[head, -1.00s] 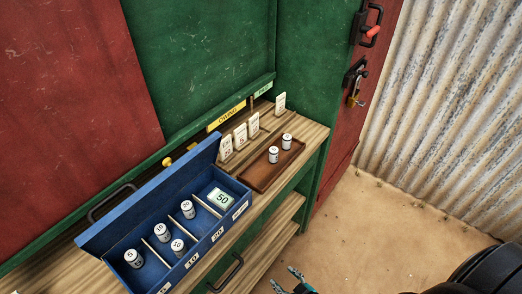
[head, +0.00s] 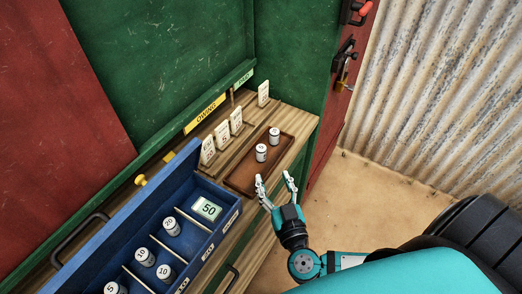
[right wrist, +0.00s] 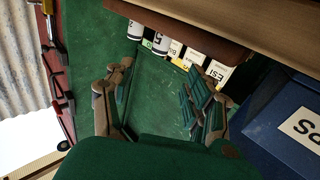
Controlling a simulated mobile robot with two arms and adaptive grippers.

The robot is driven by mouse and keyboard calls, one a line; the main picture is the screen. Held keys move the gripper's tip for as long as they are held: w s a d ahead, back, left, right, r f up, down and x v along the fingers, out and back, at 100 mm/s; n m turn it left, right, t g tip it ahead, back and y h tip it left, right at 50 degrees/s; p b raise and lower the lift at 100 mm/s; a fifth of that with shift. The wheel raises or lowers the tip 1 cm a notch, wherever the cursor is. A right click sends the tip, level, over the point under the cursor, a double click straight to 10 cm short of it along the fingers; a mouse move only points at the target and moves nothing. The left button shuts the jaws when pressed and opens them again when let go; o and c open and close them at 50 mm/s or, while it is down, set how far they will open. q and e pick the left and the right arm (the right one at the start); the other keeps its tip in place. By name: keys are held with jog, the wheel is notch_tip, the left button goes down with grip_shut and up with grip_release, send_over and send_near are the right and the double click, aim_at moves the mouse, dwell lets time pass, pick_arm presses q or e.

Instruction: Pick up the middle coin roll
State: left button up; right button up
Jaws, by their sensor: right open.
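Two white coin rolls with dark bands stand upright on a brown tray (head: 240,181): a nearer roll (head: 261,153) and a farther roll (head: 274,137). Which roll is the middle one I cannot tell. My right gripper (head: 275,182) is open and empty just in front of the tray's right front edge, its fingers pointing towards the rolls and apart from them. In the right wrist view the open fingers (right wrist: 160,85) frame green boards, with a coin roll (right wrist: 161,43) beyond them near the top. My left gripper is not in view.
White number cards (head: 222,135) stand behind the tray. A green cabinet wall (head: 290,60) rises behind. Open ground lies right of the counter.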

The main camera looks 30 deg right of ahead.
aim_at(263, 152)
jog(key=x, duration=0.6)
jog(key=shift+w+f, duration=0.1)
jog(key=shift+w, duration=0.15)
jog(key=shift+w+d+p, duration=0.1)
jog(key=shift+w+p, duration=0.25)
jog(key=x, duration=0.4)
jog(key=shift+w+d+p, duration=0.1)
jog(key=shift+w+p, duration=0.2)
jog(key=shift+w, duration=0.1)
jog(key=shift+s, duration=0.1)
grip_shut()
